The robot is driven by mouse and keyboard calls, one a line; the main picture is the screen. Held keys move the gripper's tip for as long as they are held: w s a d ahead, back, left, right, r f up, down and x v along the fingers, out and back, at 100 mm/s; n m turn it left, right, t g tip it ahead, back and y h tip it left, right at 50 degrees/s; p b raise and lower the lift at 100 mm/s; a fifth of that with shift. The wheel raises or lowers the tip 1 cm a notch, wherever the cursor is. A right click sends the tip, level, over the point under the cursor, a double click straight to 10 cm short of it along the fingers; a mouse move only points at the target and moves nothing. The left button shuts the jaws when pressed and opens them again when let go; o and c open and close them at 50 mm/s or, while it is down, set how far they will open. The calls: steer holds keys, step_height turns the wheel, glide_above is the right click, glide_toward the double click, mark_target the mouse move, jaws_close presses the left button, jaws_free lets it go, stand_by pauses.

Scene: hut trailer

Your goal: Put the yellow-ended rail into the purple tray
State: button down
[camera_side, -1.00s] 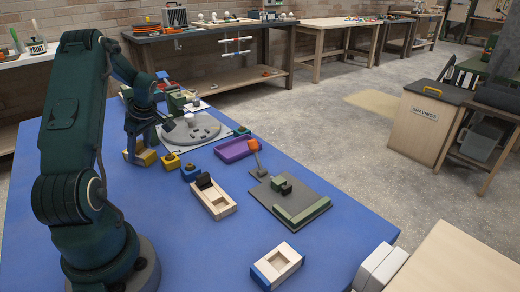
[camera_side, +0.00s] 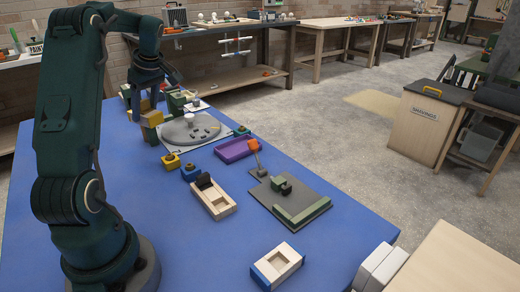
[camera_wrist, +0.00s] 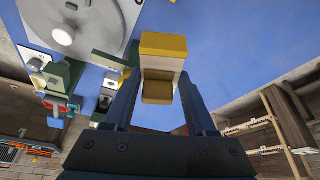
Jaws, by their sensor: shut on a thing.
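My gripper (camera_side: 146,104) is shut on the yellow-ended rail (camera_side: 152,119) and holds it in the air above the blue table, left of the grey round plate. In the wrist view, the rail (camera_wrist: 164,45) sits between my fingers (camera_wrist: 160,85), with a bright yellow end and a pale wood band. The purple tray (camera_side: 236,151) lies on the table to the right of the gripper, beyond the round plate. Its visible inside looks empty. The tray does not show in the wrist view.
The grey round plate (camera_side: 190,130) with a knob lies between gripper and tray. Small yellow (camera_side: 170,163) and blue (camera_side: 190,173) blocks stand in front of it.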

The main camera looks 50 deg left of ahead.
steer(key=w+d+r+m+t, duration=0.25)
steer(key=w+d+m, duration=0.2)
steer(key=d, duration=0.35)
steer(key=w+d+r+m+t, duration=0.1)
steer(key=w+d+r+m, duration=0.3)
steer(key=d, duration=0.3)
steer(key=d+r+m+t+h, duration=0.1)
steer(key=d+m+t+h, duration=0.2)
steer(key=d+m, duration=1.1)
steer(key=d+h, duration=0.1)
steer(key=d, duration=0.2)
steer(key=shift+d, duration=0.15)
